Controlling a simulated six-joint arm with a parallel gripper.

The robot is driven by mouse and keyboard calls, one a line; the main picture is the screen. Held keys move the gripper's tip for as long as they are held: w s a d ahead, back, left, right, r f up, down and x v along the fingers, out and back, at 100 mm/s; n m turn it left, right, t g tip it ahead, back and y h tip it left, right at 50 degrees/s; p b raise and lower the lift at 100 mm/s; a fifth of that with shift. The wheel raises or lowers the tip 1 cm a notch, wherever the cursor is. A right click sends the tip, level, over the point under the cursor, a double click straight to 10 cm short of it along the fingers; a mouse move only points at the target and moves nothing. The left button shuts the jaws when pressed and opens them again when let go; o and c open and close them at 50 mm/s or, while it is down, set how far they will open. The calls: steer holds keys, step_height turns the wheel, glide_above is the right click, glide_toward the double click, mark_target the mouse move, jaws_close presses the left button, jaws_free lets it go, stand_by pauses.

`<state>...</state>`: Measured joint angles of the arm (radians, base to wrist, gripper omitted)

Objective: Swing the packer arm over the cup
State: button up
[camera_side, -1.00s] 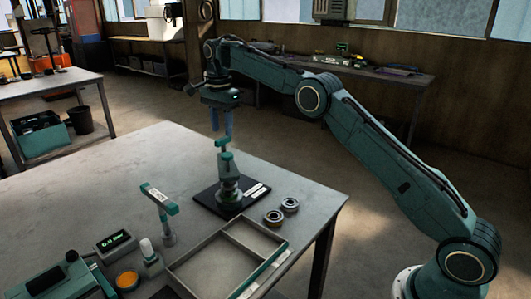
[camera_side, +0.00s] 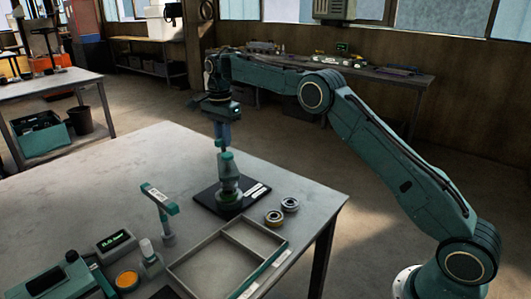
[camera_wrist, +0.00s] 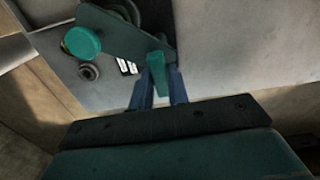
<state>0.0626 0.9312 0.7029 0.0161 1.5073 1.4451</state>
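The packer stands on a black base plate (camera_side: 205,195) on the bench, with a grey-green body (camera_side: 228,180) and teal cap (camera_side: 226,157). In the wrist view its dark green packer arm (camera_wrist: 120,30) spans the upper middle, with a round teal cap (camera_wrist: 82,42) at the left and a teal handle (camera_wrist: 158,70) at the right. My gripper (camera_wrist: 160,87) has its blue fingers on both sides of this handle and appears shut on it. In the side view my gripper (camera_side: 223,142) hangs above the packer. I cannot clearly tell the cup apart at the packer's foot.
Two metal rings (camera_side: 273,217) (camera_side: 290,204) lie right of the base plate. A divided tray (camera_side: 215,265) is in front, with a teal-topped T-shaped stand (camera_side: 160,200) to its left. A display (camera_side: 117,240) stands front left. The bench's back left is clear.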

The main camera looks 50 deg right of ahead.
jaws_close()
stand_by(0.3)
steer(key=o, duration=0.6)
jaws_free()
steer(key=shift+c, duration=0.2)
